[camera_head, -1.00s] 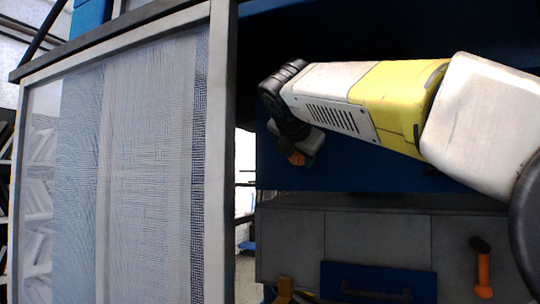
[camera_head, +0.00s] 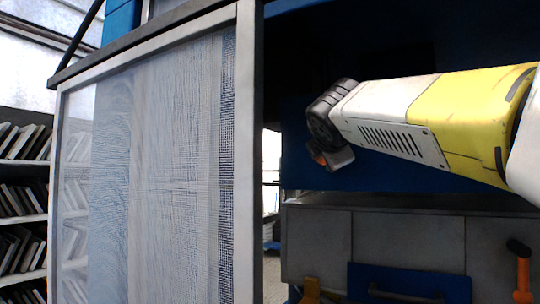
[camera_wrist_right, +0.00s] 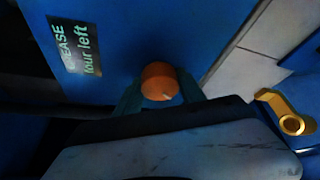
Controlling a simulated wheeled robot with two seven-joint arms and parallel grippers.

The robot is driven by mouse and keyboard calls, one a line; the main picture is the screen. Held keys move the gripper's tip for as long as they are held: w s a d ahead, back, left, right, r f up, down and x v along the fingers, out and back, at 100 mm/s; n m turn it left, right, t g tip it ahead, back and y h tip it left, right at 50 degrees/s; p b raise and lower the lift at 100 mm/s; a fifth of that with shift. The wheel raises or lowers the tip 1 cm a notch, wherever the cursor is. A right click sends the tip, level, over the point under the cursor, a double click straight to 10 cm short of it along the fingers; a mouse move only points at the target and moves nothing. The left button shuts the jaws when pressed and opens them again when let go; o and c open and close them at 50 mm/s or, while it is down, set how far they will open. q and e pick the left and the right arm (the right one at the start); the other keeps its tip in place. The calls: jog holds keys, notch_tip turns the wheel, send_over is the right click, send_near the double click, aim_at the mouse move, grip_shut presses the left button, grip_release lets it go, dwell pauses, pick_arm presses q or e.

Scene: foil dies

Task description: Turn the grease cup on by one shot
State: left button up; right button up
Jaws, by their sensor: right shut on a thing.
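The grease cup is a round orange cap (camera_wrist_right: 159,82) on a blue face in the right wrist view. A pale mark shows near its lower edge. My right gripper (camera_wrist_right: 160,90) has one finger on each side of the cap and is shut on it. In the head view my right arm comes in from the right, and the gripper (camera_head: 328,158) is against the blue panel, with only a sliver of orange showing beside it. A dark label (camera_wrist_right: 76,47) reading "GREASE four left" is on the blue face near the cap. My left gripper is not in view.
A framed mesh guard (camera_head: 170,170) stands at the left. Below my arm are grey panels (camera_head: 390,245), a blue plate with a handle (camera_head: 440,285) and an orange-handled tool (camera_head: 522,275). A yellow lever (camera_wrist_right: 285,112) is right of the gripper. Shelves (camera_head: 22,215) stand at far left.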

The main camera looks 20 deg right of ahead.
dwell(0.3)
jog(key=o, duration=1.4)
jog(key=shift+c, duration=0.2)
jog(key=v, duration=0.8)
jog(key=shift+w, duration=0.1)
